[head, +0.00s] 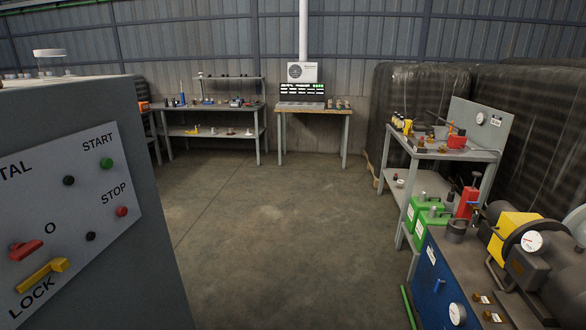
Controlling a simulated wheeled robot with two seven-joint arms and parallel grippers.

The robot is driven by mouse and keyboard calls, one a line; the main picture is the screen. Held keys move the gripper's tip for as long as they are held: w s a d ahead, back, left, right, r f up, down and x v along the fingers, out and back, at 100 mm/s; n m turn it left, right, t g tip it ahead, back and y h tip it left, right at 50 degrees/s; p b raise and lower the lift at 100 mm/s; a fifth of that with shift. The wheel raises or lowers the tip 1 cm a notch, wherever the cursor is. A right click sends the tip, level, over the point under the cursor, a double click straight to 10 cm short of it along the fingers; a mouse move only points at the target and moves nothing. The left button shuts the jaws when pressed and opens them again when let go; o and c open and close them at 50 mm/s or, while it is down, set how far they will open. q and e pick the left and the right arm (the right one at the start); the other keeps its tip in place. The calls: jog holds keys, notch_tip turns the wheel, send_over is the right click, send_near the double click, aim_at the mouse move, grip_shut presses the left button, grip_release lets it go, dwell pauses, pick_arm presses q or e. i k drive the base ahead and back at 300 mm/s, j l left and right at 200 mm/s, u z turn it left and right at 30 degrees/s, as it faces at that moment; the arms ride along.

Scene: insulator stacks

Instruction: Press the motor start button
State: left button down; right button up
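A grey cabinet fills the left of the head view, close to me, with a light control panel (80,215) on its side. A green button (106,163) sits under the word START. A red button (121,211) sits by the word STOP. Two black buttons (69,180) are also on the panel. A red handle (26,249) is near the mark O, and a yellow lever (43,273) is above the word LOCK. Part of the panel's lettering is cut off at the left edge. Neither gripper shows in this view.
Concrete floor (275,240) is clear in the middle. Workbenches (215,134) stand along the back wall. At the right are a metal table (455,155) with tools, green cans (428,215), and a blue machine (438,275) with gauges. Dark wrapped stacks (415,95) stand behind.

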aim_at(106, 163)
jog(key=u, duration=1.45)
